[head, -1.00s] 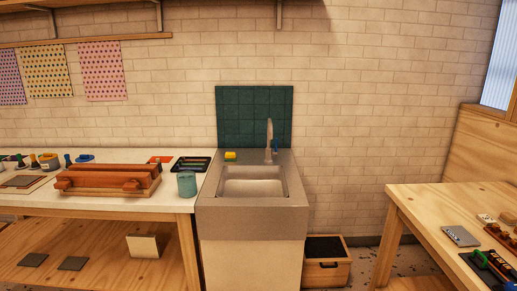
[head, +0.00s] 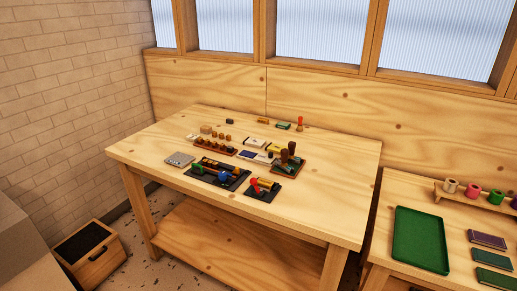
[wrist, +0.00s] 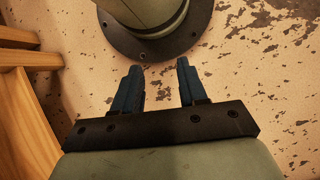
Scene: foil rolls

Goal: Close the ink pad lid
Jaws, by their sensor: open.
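On the wooden table in the head view, a small pale case with a dark blue pad surface (head: 249,155) lies near the middle of the tools. It looks like an open ink pad, but it is too small to be sure. A pale flat piece (head: 257,144) stands or lies just behind it; I cannot tell whether it is the lid. My gripper (wrist: 159,72) shows only in the wrist view. Its two dark blue fingers are apart with nothing between them, over the speckled floor and away from the tabletop.
The wooden table (head: 150,150) has free room at its front and right. Near the pad are a rack of wooden-handled stamps (head: 212,147), a dark tray of tools (head: 219,174) and a grey plate (head: 179,159). A second table at right holds a green tray (head: 421,237).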

